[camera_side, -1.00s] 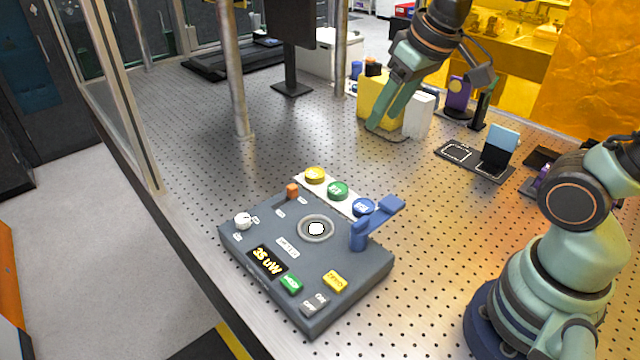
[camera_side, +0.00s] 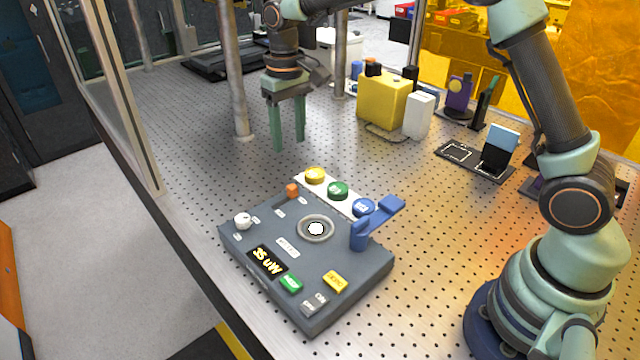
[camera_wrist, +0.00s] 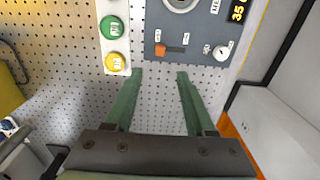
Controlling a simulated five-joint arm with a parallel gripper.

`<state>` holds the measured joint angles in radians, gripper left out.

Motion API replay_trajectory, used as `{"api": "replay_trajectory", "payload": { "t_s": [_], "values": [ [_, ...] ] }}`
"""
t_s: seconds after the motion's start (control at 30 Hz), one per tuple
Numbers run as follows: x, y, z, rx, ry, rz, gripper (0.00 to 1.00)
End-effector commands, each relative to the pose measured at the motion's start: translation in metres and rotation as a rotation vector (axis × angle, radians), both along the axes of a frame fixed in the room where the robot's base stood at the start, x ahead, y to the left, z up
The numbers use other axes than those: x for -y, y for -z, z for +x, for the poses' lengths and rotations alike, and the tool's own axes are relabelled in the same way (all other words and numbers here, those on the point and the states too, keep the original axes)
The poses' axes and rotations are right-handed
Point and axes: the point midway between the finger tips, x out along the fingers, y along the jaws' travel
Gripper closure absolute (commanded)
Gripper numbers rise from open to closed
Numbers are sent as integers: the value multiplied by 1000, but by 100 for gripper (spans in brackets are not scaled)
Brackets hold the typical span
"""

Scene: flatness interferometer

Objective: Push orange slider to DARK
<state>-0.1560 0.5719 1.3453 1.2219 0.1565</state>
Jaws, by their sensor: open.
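The orange slider (camera_side: 292,191) stands at the back left edge of the grey control box (camera_side: 262,215). In the wrist view the orange slider (camera_wrist: 160,50) sits at one end of its short slot, beside small labels too small to read. My gripper (camera_side: 288,146) points down above the perforated table, behind the box and apart from it. Its two green fingers are spread with nothing between them. In the wrist view my gripper (camera_wrist: 158,74) has its fingertips just short of the box edge, with the slider beyond and between them.
Yellow (camera_side: 315,175), green (camera_side: 338,190) and blue (camera_side: 363,207) round pieces sit on a white strip behind the box. A blue lever (camera_side: 376,222) rises at the box's right. A white knob (camera_side: 243,221) is left of the slider. A metal post (camera_side: 236,75) stands behind.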

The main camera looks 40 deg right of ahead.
Motion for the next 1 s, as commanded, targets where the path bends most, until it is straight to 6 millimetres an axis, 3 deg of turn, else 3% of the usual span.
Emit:
{"api": "replay_trajectory", "payload": {
  "t_s": [0.17, 0.7, 1.0],
  "values": [
    [-1, 14, 0, -6, 0, -1, 45],
    [0, 107, 0, -5, -1, -1, 45],
    [0, 122, 0, -3, -1, 0, 45]
  ]
}}
